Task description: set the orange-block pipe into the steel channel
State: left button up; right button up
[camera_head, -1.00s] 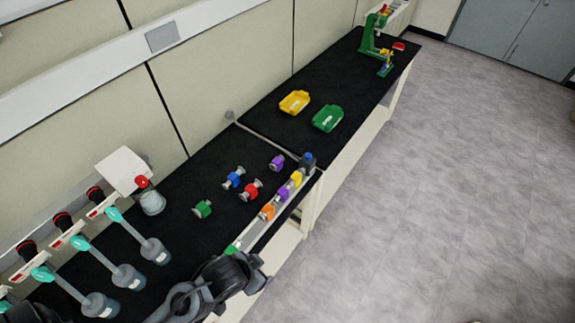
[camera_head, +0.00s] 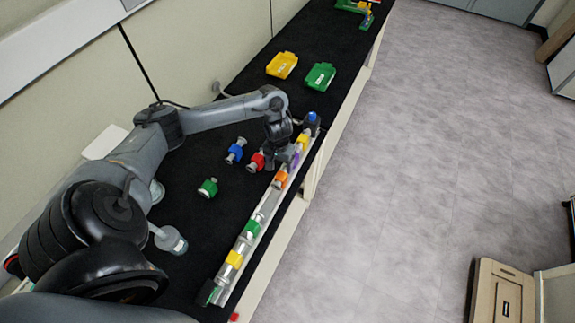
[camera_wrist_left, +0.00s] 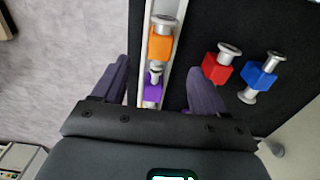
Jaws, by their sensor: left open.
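The orange-block pipe (camera_head: 281,179) lies in line with the steel channel (camera_head: 268,207); I cannot tell whether it is fully seated. In the left wrist view its orange block (camera_wrist_left: 160,43) and upper flange show within the channel's walls, with a silver pipe end between it and the purple block (camera_wrist_left: 152,92). My left gripper (camera_head: 284,160) is over the channel near the orange and purple blocks. In the wrist view its fingers (camera_wrist_left: 158,88) are spread wide, one on each side of the channel, gripping nothing. My right gripper is not in view.
Yellow and green blocks (camera_head: 252,228) also sit along the channel, with a blue-topped end piece (camera_head: 312,121). Loose blue (camera_head: 236,151), red (camera_head: 256,162) and green (camera_head: 208,187) pipes lie left of it. Yellow (camera_head: 282,65) and green (camera_head: 320,76) trays stand farther back.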

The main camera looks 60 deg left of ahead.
aim_at(281, 176)
pick_arm(q)
jog(key=shift+a+f, duration=0.15)
jog(key=shift+f, duration=0.15)
notch_tip(281, 176, down, 9)
jog(key=shift+r+b, duration=0.1)
jog(key=shift+b, duration=0.8)
jog(key=shift+f, duration=0.6)
jog(key=c, duration=1.2)
jog(key=shift+w+a, duration=0.1)
jog(key=shift+w, duration=0.15)
jog(key=shift+p, duration=0.45)
